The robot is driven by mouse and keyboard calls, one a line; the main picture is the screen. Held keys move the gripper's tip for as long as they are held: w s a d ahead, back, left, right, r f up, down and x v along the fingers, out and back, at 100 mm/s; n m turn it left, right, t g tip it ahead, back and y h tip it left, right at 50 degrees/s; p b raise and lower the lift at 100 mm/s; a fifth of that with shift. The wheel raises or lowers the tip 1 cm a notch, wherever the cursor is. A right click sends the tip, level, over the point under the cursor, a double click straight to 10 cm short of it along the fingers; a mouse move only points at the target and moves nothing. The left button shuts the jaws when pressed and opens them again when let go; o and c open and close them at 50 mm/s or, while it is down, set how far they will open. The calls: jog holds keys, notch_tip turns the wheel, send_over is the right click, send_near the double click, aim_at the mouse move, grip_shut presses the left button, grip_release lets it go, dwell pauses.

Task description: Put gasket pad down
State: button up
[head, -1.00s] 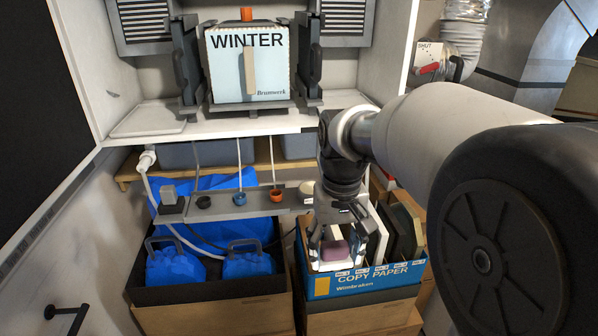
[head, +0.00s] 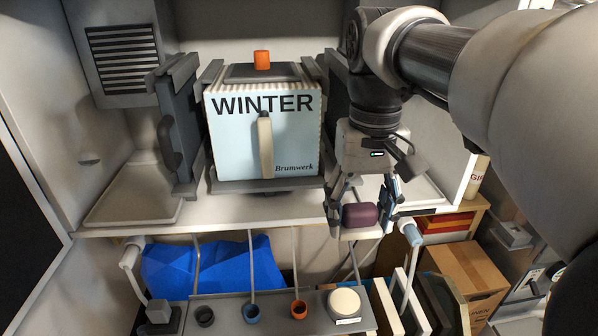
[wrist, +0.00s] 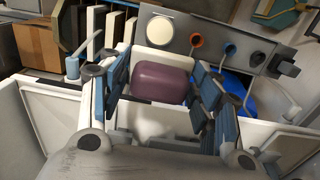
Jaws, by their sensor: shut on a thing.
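The gasket pad seems to be the purple rounded block (head: 360,215) in my gripper (head: 362,218). In the head view the gripper points down with its fingers closed on the pad's two sides. It hangs in front of the right part of the white shelf (head: 240,210), right of the WINTER filter box. In the wrist view the purple pad (wrist: 162,84) sits between the blue-grey finger pads. A pale piece shows just under the pad; I cannot tell whether it belongs to it. I see no contact between pad and shelf.
The WINTER box (head: 262,140) stands between dark uprights, an orange cap (head: 261,59) on top. White trays (head: 135,190) lie on the shelf either side. Below, a grey rail (head: 275,312) holds coloured cups and a round cream disc (head: 344,302). A cardboard box (head: 468,275) stands lower right.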

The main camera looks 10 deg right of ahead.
jog(key=shift+w+f, duration=0.25)
jog(key=b, duration=0.2)
send_over(345, 301)
notch_tip(345, 301, down, 15)
jog(key=shift+s+f, duration=0.1)
jog(key=shift+f, duration=2.1)
jog(key=shift+f, duration=0.2)
jog(key=o, duration=0.9)
jog(key=shift+o, duration=0.2)
jog(key=shift+r, duration=0.15)
